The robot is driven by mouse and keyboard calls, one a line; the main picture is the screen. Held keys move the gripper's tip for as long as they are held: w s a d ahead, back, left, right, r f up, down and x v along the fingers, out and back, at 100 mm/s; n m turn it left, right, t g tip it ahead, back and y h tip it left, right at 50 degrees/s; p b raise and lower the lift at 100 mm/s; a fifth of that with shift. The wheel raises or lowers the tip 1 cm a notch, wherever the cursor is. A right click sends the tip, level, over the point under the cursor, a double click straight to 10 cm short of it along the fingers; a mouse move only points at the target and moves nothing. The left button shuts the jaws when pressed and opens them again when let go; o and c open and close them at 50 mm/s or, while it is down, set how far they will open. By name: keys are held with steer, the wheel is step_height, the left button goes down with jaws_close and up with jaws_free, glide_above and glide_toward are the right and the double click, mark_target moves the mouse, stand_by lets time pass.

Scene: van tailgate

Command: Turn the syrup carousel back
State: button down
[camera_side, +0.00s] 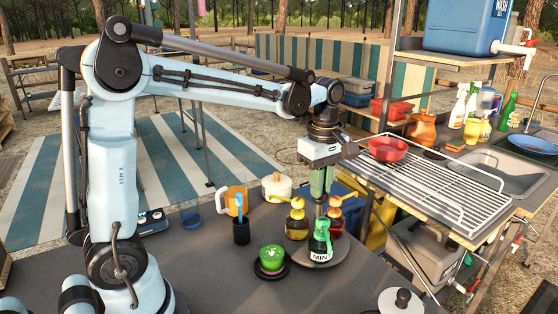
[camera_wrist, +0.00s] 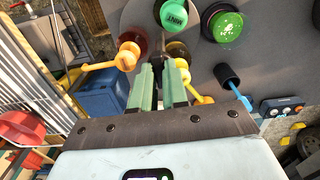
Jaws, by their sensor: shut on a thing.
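The syrup carousel (camera_side: 343,252) is a round dark turntable on the dark counter. It carries a green bottle marked MINT (camera_side: 320,246) toward the camera, an amber bottle (camera_side: 297,222) at the left and a red bottle (camera_side: 335,224) at the back right, each with a pump. My gripper (camera_side: 320,196) points down over the middle of the carousel, among the bottles. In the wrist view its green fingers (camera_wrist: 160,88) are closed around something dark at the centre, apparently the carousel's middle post. The fingers and bottles hide most of that post.
A green-topped item (camera_side: 271,257) on a dark base stands left of the carousel. A black cup with a blue tool (camera_side: 240,231), an orange mug (camera_side: 232,200) and a cream pot (camera_side: 277,186) stand behind.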

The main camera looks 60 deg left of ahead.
steer(key=c, duration=1.1)
jaws_free()
steer(key=shift+c, duration=0.2)
step_height(320, 180, up, 12)
steer(key=s+d+f+m+t, duration=0.1)
steer(key=s+f+m+t, duration=0.2)
steer(key=m, duration=0.6)
steer(key=s+d+f+m+t, duration=0.2)
steer(key=s+f+m+t, duration=0.2)
steer(key=s+f+m, duration=0.3)
step_height(320, 180, down, 3)
steer(key=shift+s+f+m, duration=0.1)
steer(key=shift+s+m, duration=0.2)
steer(key=shift+m, duration=0.8)
